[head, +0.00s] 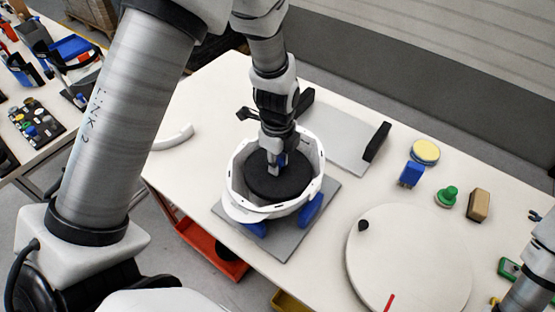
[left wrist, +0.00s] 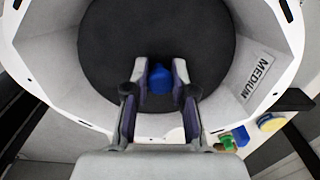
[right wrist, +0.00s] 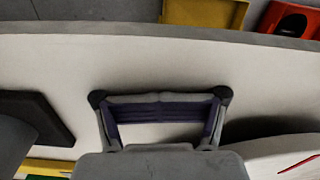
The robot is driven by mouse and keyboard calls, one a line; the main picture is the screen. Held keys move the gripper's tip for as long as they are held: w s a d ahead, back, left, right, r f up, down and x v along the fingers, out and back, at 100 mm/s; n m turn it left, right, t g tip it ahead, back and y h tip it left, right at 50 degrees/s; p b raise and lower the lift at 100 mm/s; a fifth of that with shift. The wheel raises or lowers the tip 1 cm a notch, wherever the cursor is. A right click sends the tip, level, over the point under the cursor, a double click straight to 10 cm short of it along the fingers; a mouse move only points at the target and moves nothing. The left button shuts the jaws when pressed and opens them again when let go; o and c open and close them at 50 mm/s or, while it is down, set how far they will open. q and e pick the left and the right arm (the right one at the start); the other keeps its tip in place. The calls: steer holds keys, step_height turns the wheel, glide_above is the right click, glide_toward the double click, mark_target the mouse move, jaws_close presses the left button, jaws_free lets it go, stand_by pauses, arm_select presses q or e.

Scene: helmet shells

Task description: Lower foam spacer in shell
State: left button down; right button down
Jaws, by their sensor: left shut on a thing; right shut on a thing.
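The foam spacer (head: 285,185) is a round black disc with a blue knob (left wrist: 158,78) at its middle. It is inside the white helmet shell (head: 240,207), surrounded by the shell's wall. I cannot tell whether it touches the bottom. My left gripper (head: 273,167) points down into the shell, its fingers on both sides of the knob, shut on it. In the left wrist view the pale inner wall carries a "MEDIUM" label (left wrist: 257,77).
The shell stands on blue supports (head: 311,209) on a grey plate (head: 290,243). A round white turntable (head: 420,255) is to the right. A yellow disc (head: 425,151), blue block (head: 411,174), green knob (head: 447,196) and wooden block (head: 478,205) lie beyond it. Bins sit below the front edge.

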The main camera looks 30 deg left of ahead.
arm_select(q)
steer(key=shift+s+f, duration=0.4)
steer(key=shift+f, duration=0.1)
arm_select(e)
steer(key=shift+s+f, duration=0.15)
steer(key=shift+f, duration=0.1)
arm_select(q)
steer(key=c, duration=0.9)
jaws_free()
steer(key=shift+w+a, duration=0.1)
steer(key=shift+w, duration=0.05)
steer(key=shift+r, duration=0.2)
arm_select(e)
steer(key=shift+s, duration=0.1)
arm_select(q)
step_height(320, 180, up, 8)
steer(key=shift+a+f, duration=0.15)
steer(key=shift+f, duration=0.05)
